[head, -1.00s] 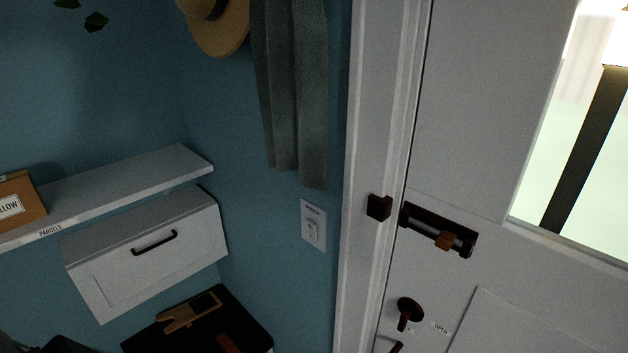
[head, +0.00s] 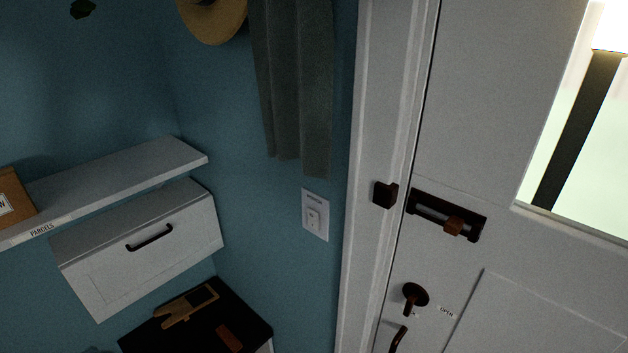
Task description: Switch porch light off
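A white wall plate with a small rocker or toggle switch (head: 314,218) is on the blue wall, just left of the door frame. It has a small label at its top that is too small to read with certainty. Whether the switch is up or down is hard to tell. Through the door's window, a dark post with a bright glowing top (head: 610,32) stands outside. Neither of my grippers shows in the head view.
The white door (head: 480,120) has a dark sliding bolt (head: 447,215) and a dark turn knob (head: 413,297). A grey-green cloth (head: 295,90) hangs above the switch. A shelf marked PARCELS (head: 110,185) and a white drawer-front cabinet (head: 145,250) are at the left.

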